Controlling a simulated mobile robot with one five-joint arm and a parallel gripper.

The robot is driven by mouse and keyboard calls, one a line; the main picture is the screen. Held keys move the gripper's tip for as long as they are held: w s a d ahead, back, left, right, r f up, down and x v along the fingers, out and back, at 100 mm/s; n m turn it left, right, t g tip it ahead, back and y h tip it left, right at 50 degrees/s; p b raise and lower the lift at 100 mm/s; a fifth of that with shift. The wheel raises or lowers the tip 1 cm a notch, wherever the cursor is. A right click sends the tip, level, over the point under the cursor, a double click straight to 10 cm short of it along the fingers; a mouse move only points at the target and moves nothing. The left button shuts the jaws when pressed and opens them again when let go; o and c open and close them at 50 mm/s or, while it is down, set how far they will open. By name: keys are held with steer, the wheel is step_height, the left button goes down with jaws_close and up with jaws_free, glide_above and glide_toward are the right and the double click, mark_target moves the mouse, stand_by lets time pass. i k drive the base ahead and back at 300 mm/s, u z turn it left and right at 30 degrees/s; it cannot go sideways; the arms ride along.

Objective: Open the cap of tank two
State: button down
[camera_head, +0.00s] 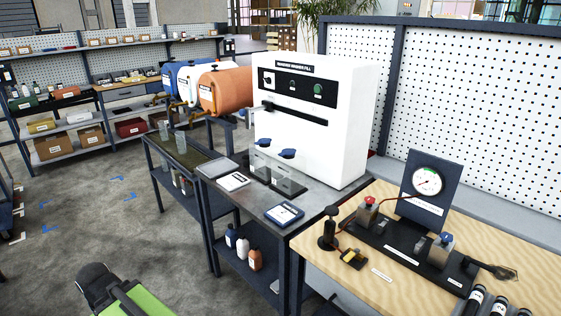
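Two small clear tanks with raised blue caps stand on a dark base in front of a white machine (318,135). The left blue cap (265,142) and the right blue cap (288,154) sit above the left tank (260,163) and the right tank (288,180). Their labels are too small to read, so I cannot tell which is tank two. A green and black part of my own arm shows at the lower left, well apart from the tanks. No gripper fingers are visible.
A tablet (284,214) and a white card (233,181) lie on the metal bench. A wooden bench (338,264) with a gauge panel (429,186) stands to the right. Orange, white and blue drums (225,90) stand behind. The grey floor (150,235) at the left is mostly clear.

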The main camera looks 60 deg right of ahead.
mark_target(286, 151)
steer(key=z, duration=0.05)
steer(key=i, duration=0.95)
steer(key=u, duration=0.1)
